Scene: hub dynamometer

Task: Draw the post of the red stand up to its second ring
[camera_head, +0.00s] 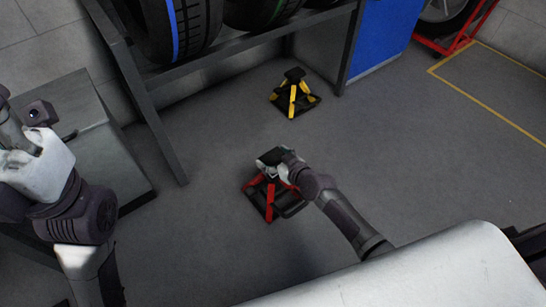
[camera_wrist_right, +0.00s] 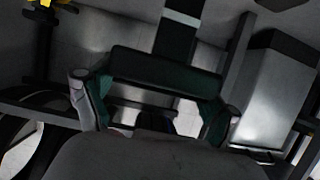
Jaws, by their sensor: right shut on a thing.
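The red stand (camera_head: 270,203) stands on the grey floor in the middle of the head view, its red legs spread on a dark base. My right gripper (camera_head: 271,158) is over its top, and its hand hides part of the stand. In the right wrist view my right gripper (camera_wrist_right: 155,105) is shut on the dark head (camera_wrist_right: 165,70) of the stand, with one green-padded finger at each end. The dark post (camera_wrist_right: 176,40) runs from the head and bears a light ring (camera_wrist_right: 182,18). My left arm is at the left edge of the head view; its fingers do not show.
A yellow stand (camera_head: 293,95) stands on the floor behind the red one. A rack with tires (camera_head: 183,25) and a blue cabinet (camera_head: 382,40) are at the back. A grey cabinet (camera_head: 95,140) is at the left. The floor to the right is clear.

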